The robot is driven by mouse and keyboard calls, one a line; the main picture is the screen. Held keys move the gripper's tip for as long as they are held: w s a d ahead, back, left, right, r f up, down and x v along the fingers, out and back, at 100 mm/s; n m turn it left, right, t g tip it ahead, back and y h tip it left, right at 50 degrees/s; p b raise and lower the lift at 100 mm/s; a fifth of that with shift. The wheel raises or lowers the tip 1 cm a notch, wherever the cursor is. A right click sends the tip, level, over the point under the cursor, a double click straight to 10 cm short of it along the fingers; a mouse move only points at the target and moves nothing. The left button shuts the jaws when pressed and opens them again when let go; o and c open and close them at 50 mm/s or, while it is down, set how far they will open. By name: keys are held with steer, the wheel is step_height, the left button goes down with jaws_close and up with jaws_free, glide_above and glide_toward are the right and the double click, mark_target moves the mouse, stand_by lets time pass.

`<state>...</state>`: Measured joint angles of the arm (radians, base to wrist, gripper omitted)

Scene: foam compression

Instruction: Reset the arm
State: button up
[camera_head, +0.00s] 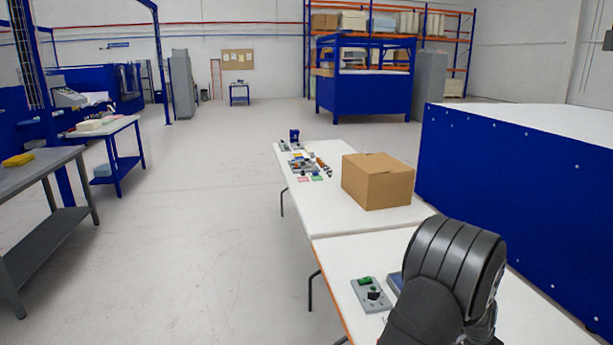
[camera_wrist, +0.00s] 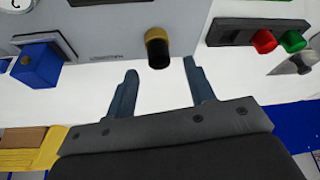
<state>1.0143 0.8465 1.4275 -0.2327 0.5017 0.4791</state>
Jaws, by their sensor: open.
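My gripper (camera_wrist: 160,92) shows in the wrist view with its two dark blue-grey fingers spread apart and nothing between them. Beyond the fingertips is a light grey panel or machine face (camera_wrist: 110,28) with a black and brass knob-like part (camera_wrist: 157,47). In the head view my dark arm covers the lower right, and the gripper itself is hidden there.
In the wrist view, a blue block (camera_wrist: 37,66) is at left and a panel with red and green buttons (camera_wrist: 262,37) at right. In the head view, a small grey control plate (camera_head: 371,296) lies on the near white table, and a cardboard box (camera_head: 378,182) stands on the farther one.

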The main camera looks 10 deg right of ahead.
steer(key=shift+x, duration=1.15)
steer(key=v, duration=1.8)
steer(key=x, duration=1.7)
steer(key=shift+f, duration=0.35)
step_height(320, 180, up, 8)
steer(key=shift+d+f, duration=0.1)
steer(key=shift+d, duration=0.05)
steer(key=shift+o, duration=0.4)
